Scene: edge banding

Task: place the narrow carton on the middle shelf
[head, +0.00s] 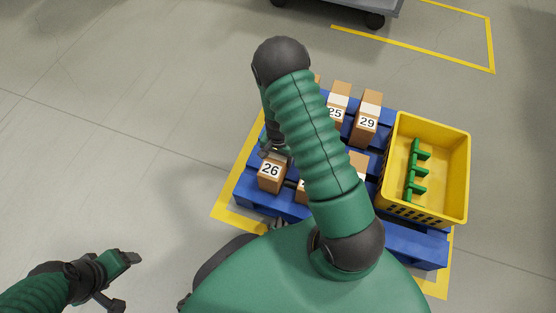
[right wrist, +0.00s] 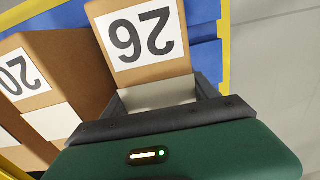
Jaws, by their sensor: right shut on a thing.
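A brown carton labelled 26 (head: 271,170) is at the left edge of the blue pallet (head: 416,245). It also shows upside down in the right wrist view (right wrist: 145,40). My right gripper (head: 274,150) reaches down over it and is shut on it; the jaws (right wrist: 160,105) meet its near end. Whether it rests on the pallet or is slightly raised, I cannot tell. My left gripper (head: 122,280) is open and empty over the floor at lower left. No shelf is in view.
Cartons 25 (head: 337,112) and 29 (head: 366,122) stand farther back on the pallet. Carton 20 (right wrist: 25,72) is close beside carton 26. A yellow crate (head: 462,170) with green parts is at right. A grey cart (head: 350,8) is at the top. Floor at left is clear.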

